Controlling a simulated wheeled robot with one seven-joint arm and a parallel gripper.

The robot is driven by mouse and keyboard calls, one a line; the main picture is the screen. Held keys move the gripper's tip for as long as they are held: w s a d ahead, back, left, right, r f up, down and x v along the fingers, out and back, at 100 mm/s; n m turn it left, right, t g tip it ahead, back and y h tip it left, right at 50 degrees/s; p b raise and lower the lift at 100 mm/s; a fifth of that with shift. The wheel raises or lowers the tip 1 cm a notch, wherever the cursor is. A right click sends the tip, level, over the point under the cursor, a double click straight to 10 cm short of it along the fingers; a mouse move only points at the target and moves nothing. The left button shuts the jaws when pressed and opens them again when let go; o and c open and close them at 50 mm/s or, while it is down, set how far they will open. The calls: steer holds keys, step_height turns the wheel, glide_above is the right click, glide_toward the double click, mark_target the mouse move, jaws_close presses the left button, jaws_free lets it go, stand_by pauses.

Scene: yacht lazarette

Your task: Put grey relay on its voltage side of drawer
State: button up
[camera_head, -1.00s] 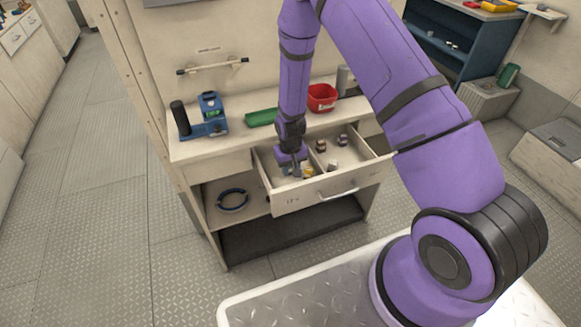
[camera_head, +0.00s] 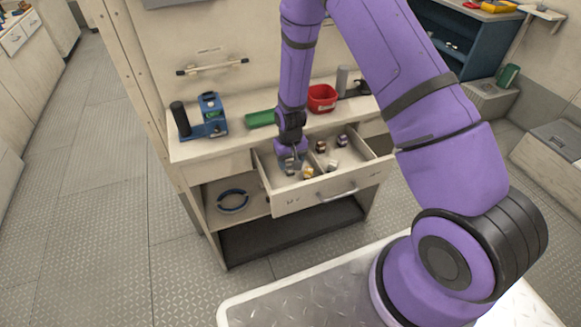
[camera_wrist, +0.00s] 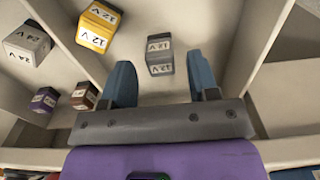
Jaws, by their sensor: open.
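A grey relay (camera_wrist: 159,56) marked 12 V sits on the drawer floor in the wrist view. It lies between and a little beyond my open fingertips, with a gap on each side. My gripper (camera_wrist: 162,80) is empty; in the head view it hangs low over the left compartment of the open drawer (camera_head: 333,193). A yellow relay (camera_wrist: 98,25) marked 12 V sits in that same compartment. Across the divider, another grey relay (camera_wrist: 27,42) is marked 24 V. In the head view my gripper (camera_head: 289,168) hides much of the area around the grey 12 V relay.
A purple relay (camera_wrist: 44,98) and a brown relay (camera_wrist: 84,96) sit across the divider. On the worktop above stand a red bin (camera_head: 322,98), a green tray (camera_head: 260,118) and a blue device (camera_head: 211,115). A blue ring (camera_head: 233,201) lies on the shelf below.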

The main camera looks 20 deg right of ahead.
step_height(320, 180, up, 10)
step_height(320, 180, up, 15)
steer(key=t, duration=0.1)
glide_above(291, 165)
steer(key=s+d, duration=0.1)
steer(key=s, duration=0.2)
steer(key=s+d+r+t, duration=0.2)
steer(key=s+r, duration=0.3)
steer(key=r, duration=0.6)
steer(key=s+d+r+t, duration=0.1)
steer(key=s+r, duration=0.5)
steer(key=s, duration=0.5)
steer(key=s+d+r+t, duration=0.1)
steer(key=s+d+r, duration=0.1)
steer(key=s+r, duration=0.4)
steer(key=s, duration=0.5)
steer(key=shift+r, duration=0.15)
steer(key=shift+c, duration=0.5)
